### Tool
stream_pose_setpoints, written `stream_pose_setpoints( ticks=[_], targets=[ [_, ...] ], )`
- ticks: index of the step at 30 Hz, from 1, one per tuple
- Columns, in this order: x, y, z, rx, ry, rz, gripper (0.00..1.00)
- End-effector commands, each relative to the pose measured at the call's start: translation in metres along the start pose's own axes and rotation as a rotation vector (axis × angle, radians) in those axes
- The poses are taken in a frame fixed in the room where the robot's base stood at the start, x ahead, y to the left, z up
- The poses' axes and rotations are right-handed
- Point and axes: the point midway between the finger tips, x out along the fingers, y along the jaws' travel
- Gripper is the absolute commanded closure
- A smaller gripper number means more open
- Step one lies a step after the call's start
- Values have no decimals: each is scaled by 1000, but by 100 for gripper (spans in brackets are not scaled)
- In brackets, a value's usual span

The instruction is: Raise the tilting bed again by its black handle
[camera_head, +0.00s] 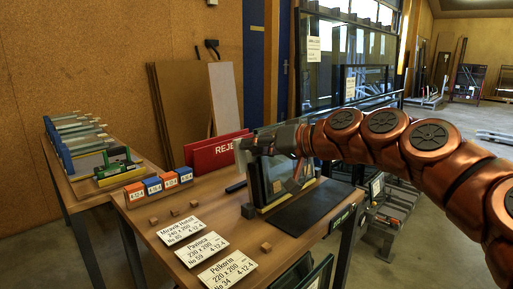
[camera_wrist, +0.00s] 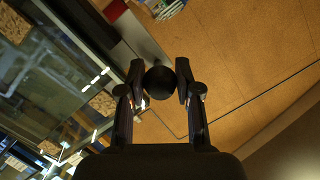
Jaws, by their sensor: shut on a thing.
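In the wrist view my gripper (camera_wrist: 160,70) has its two fingers on either side of a round black knob, the black handle (camera_wrist: 160,84), and is shut on it. In the head view my arm reaches in from the right and my gripper (camera_head: 246,144) is at the top left of an upright dark-framed glass panel (camera_head: 271,178) on the wooden table. The panel looks like the tilting bed standing nearly upright, partly hidden behind my arm. The handle cannot be made out in the head view.
A black mat (camera_head: 312,207) lies right of the panel. Small wooden blocks (camera_head: 248,211) and white labels (camera_head: 202,249) lie on the table. Orange and blue boxes (camera_head: 153,187) stand at its left end. A red sign (camera_head: 213,152) stands behind. A large glazed frame (camera_head: 345,60) rises at the back.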

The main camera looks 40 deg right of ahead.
Motion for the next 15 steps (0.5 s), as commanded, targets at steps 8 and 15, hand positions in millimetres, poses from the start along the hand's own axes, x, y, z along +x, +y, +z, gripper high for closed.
stream_pose_setpoints(
  ticks=[8, 15],
  targets=[
    [0, 1, 2, -2, -5, 2, 55],
    [0, 0, 0, -2, -3, 1, 55]
  ],
)
